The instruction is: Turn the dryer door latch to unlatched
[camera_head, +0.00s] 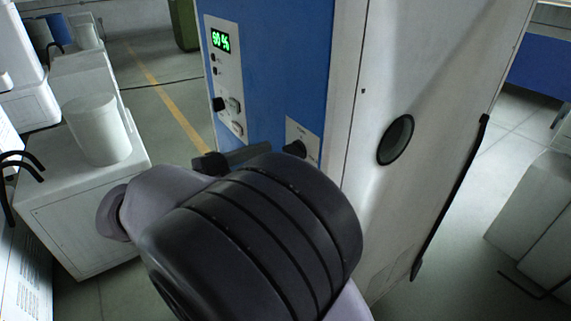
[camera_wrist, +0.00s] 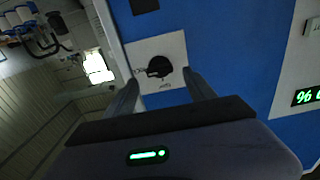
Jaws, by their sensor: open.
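The dryer door latch is a black rotary knob (camera_wrist: 159,67) on a pale grey plate (camera_wrist: 174,46) on the dryer's blue panel (camera_wrist: 232,40). In the head view the knob (camera_head: 295,149) shows just beyond my dark wrist, near the blue panel's lower right edge. Small lettering beside the knob is too small to read. My gripper (camera_wrist: 160,77) is open in the wrist view, with its two fingers pointing toward the plate on either side of the knob. The knob lies between the fingertips; I cannot tell whether they touch it.
The dryer's white side (camera_head: 375,75) has a round dark port (camera_head: 395,140) and a long black handle (camera_head: 450,200). A green display (camera_head: 220,40) and control knobs sit left of the latch. A white bucket (camera_head: 97,130) stands on a cabinet at left.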

